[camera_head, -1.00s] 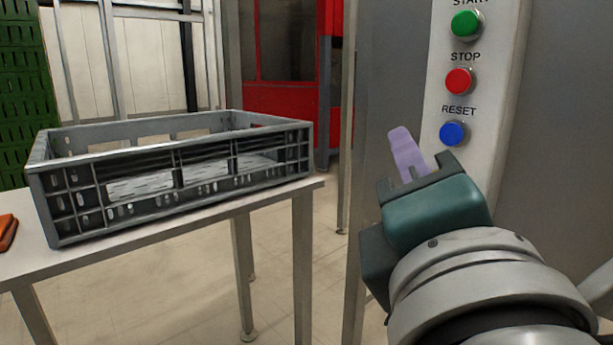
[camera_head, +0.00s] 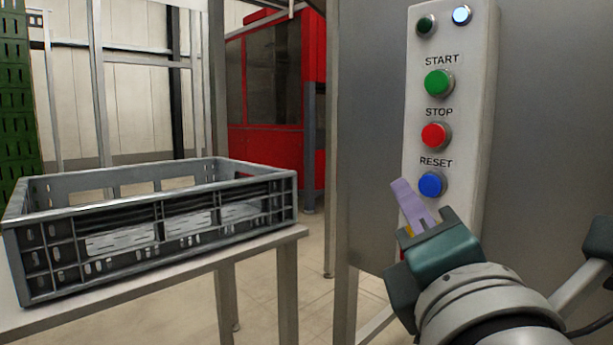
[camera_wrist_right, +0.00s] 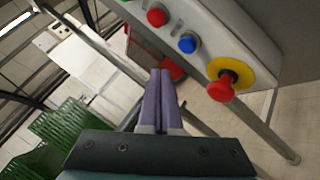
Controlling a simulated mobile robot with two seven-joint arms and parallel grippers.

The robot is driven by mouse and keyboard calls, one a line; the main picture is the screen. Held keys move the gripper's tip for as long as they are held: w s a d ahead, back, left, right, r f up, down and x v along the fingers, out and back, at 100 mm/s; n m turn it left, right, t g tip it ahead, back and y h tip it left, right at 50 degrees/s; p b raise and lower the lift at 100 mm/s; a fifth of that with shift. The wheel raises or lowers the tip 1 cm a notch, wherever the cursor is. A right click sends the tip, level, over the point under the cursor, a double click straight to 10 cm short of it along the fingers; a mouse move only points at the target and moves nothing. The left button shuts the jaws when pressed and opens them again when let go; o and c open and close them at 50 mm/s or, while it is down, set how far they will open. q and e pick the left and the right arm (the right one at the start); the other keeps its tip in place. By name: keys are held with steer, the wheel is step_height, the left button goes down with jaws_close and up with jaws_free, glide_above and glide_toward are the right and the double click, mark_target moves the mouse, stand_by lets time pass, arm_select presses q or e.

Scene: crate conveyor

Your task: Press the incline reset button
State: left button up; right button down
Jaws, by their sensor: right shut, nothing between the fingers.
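The blue reset button (camera_head: 432,185) is the lowest of the labelled buttons on the light grey control panel (camera_head: 471,110), under the word RESET. It also shows in the right wrist view (camera_wrist_right: 188,42), ahead of the fingers and a little to the right. My right gripper (camera_head: 404,190) is shut and empty, with its purple fingers pressed together. In the head view its tips are just left of the blue button; in the wrist view they appear apart from it. My left gripper is not in view.
The red stop button (camera_head: 436,135) and green start button (camera_head: 439,83) sit above. A red emergency knob (camera_wrist_right: 221,90) on a yellow disc is beside the blue button in the wrist view. A grey crate (camera_head: 150,253) stands on a table (camera_head: 262,250) at left.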

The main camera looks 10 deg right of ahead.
mark_target(427, 194)
steer(key=shift+w+d, duration=1)
steer(key=shift+d, duration=0.25)
stand_by(1.0)
steer(key=shift+d, duration=0.15)
steer(key=shift+w+d, duration=0.2)
steer(key=shift+w, duration=0.05)
stand_by(0.4)
